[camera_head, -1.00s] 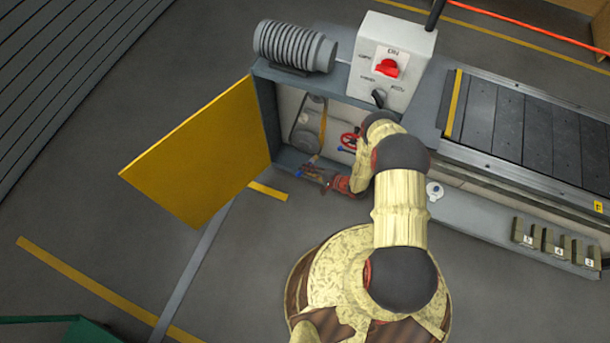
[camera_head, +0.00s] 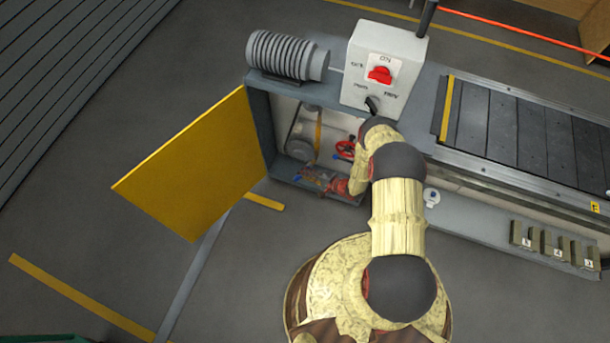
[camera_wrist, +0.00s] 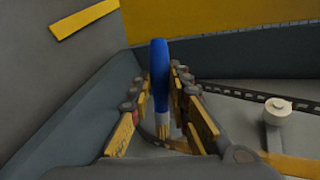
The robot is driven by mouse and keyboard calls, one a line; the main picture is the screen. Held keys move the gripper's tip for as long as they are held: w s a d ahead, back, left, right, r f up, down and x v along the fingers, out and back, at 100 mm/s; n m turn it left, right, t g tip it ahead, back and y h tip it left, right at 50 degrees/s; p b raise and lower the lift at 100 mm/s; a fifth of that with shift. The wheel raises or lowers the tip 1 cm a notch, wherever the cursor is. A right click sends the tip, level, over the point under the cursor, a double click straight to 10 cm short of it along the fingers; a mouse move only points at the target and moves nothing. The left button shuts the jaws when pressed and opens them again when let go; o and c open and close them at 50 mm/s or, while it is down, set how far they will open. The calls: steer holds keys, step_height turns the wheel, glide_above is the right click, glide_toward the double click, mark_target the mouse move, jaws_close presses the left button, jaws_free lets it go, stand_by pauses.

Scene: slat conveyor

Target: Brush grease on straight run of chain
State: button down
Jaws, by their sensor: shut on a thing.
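My gripper (camera_head: 328,181) reaches into the open drive cabinet (camera_head: 262,125) from its front edge. In the wrist view my gripper (camera_wrist: 168,105) is shut on a brush with a blue handle (camera_wrist: 160,72). Pale bristles (camera_wrist: 162,128) show below the handle, between the fingers. A dark chain (camera_wrist: 240,92) runs across the cabinet to the right of the fingers. Its nearer part is hidden behind the fingers. I cannot tell whether the bristles touch the chain. In the head view the brush is too small to make out clearly.
The yellow cabinet door (camera_head: 197,165) stands open on the left. A pale round post (camera_wrist: 277,110) stands near the chain. The control box (camera_head: 385,68) and conveyor (camera_head: 520,135) are to the right.

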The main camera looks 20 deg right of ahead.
steer(key=shift+w+d+b, duration=0.5)
steer(key=shift+w, duration=0.15)
steer(key=shift+r, duration=0.1)
stand_by(0.3)
step_height(320, 180, up, 15)
steer(key=p, duration=0.8)
steer(key=shift+w+f+p, duration=0.2)
steer(key=shift+w+p, duration=0.15)
steer(key=shift+p, duration=0.05)
stand_by(0.6)
step_height(320, 180, up, 17)
steer(key=p, duration=0.8)
steer(key=shift+s+p, duration=0.4)
stand_by(1.2)
